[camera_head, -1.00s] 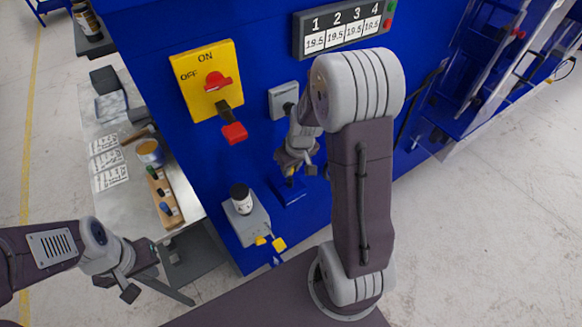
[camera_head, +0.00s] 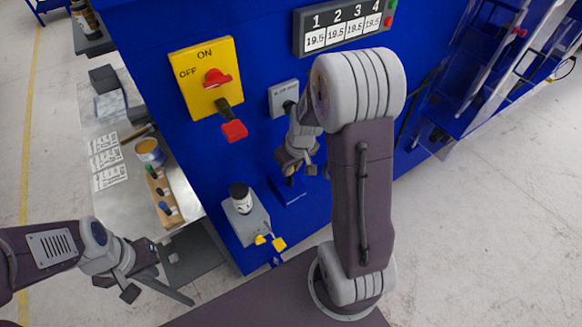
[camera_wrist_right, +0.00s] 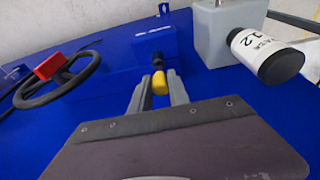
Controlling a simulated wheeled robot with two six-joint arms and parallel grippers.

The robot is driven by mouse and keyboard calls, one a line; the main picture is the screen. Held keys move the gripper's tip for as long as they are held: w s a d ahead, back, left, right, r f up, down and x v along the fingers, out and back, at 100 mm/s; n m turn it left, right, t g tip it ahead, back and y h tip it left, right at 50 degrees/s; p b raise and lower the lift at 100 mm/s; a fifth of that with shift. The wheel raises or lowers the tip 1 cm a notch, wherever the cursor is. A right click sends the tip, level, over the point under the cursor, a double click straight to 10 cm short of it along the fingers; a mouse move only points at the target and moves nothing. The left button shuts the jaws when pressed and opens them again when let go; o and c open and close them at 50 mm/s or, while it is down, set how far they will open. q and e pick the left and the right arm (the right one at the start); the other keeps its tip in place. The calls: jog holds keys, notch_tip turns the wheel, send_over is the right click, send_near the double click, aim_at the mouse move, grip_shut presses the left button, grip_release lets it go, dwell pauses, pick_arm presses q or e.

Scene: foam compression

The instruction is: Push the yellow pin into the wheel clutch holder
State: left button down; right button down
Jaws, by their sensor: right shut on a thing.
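My right gripper (camera_wrist_right: 160,92) is shut on the yellow pin (camera_wrist_right: 159,82), whose rounded end shows between its fingers in the right wrist view. Just beyond the pin is a dark fitting (camera_wrist_right: 158,61) at the blue holder block (camera_wrist_right: 125,84); whether the pin touches it or sits in it is hidden. In the head view the right gripper (camera_head: 290,174) is low at the blue panel, just above the small blue holder (camera_head: 289,192).
A grey box with a labelled black-and-white cylinder (camera_head: 239,195) stands left of the holder, with yellow parts (camera_head: 272,242) below. The yellow ON/OFF switch (camera_head: 203,78) is above. A black handwheel with a red block (camera_wrist_right: 50,66) is at left in the right wrist view.

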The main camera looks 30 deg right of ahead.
aim_at(292, 170)
jog(key=shift+s+b+x, duration=0.2)
jog(key=shift+b+x, duration=0.6)
jog(key=shift+s+b+x, duration=0.2)
jog(key=shift+b+x, duration=0.55)
jog(key=c, duration=1.2)
grip_release()
jog(key=shift+w, duration=0.1)
jog(key=shift+o, duration=0.2)
jog(key=shift+w+p+v, duration=0.25)
jog(key=shift+p+v, duration=0.65)
jog(key=shift+v, duration=0.05)
jog(key=shift+w+p+v, duration=0.2)
jog(key=shift+p+v, duration=0.65)
jog(key=shift+v, duration=0.15)
jog(key=shift+w+p+v, duration=0.25)
jog(key=shift+p+v, duration=0.65)
jog(key=shift+v, duration=0.05)
jog(key=shift+r, duration=0.2)
jog(key=v, duration=0.9)
